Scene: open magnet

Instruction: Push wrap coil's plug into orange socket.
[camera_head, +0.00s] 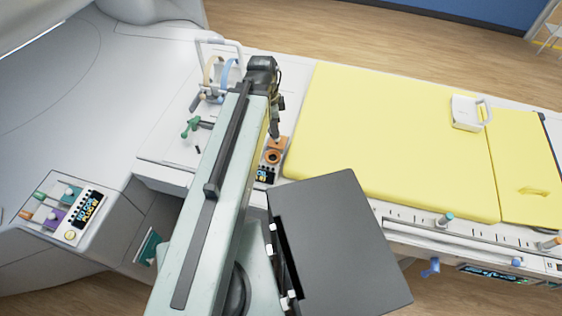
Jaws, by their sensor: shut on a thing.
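The orange socket (273,156) is a round-holed port on a small panel beside the yellow pad, just right of my arm. My gripper (274,132) points down close above the socket, toward its far side. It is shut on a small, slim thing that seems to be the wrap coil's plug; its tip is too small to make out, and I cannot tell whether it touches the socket. A tan and blue banded coil (221,72) stands by a white wire frame behind my arm; I cannot tell whether it is the wrap coil.
A yellow pad (380,130) covers the table on the right, with a white handled item (467,112) on it. A green-handled part (192,126) lies left of my arm. A panel with coloured plugs (68,210) is at lower left.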

